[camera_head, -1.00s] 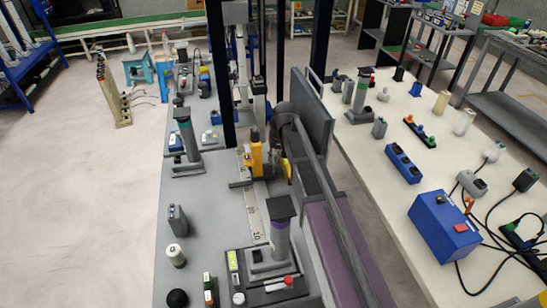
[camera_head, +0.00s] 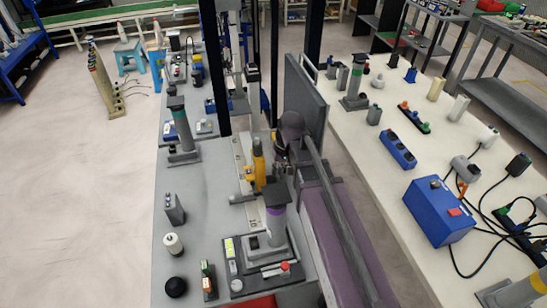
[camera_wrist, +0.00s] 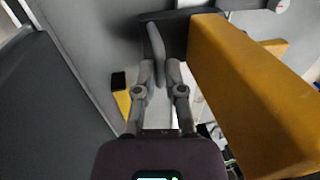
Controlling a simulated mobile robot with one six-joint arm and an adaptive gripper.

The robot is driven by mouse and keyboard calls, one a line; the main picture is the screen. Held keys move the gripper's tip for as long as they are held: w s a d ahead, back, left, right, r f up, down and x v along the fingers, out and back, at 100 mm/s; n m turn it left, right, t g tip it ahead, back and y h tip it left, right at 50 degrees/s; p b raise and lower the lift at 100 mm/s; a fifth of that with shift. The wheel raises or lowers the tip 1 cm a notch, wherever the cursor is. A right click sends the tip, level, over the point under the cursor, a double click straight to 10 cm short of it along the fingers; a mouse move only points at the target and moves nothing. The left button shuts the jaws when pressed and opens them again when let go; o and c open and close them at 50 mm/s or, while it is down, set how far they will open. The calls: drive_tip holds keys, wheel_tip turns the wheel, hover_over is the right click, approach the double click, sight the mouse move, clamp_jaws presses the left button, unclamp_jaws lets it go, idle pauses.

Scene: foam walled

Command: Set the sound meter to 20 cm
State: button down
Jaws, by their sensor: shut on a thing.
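The yellow upright body (camera_head: 259,166), which I take to be the sound meter, stands on a dark carriage with a grey bar (camera_head: 242,198) across the pale ruler track (camera_head: 241,155). My gripper (camera_head: 279,160) is beside it on the right, partly hidden by my arm. In the wrist view my gripper (camera_wrist: 160,72) is shut on a thin grey upright handle (camera_wrist: 156,42), with the yellow body (camera_wrist: 245,90) just to its right. The scale marks by the carriage are too small or hidden to read.
A dark-topped column with a purple band (camera_head: 276,212) stands at the near end of the track. A grey box (camera_head: 174,208) and a white spool (camera_head: 173,244) stand on the left. A grey panel (camera_head: 306,103) rises behind my arm.

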drive_tip(key=shift+s+d, duration=0.25)
drive_tip(key=shift+s, duration=0.9)
drive_tip(key=c, duration=0.7)
unclamp_jaws()
drive_tip(key=shift+w, duration=0.1)
drive_tip(key=shift+w, duration=0.1)
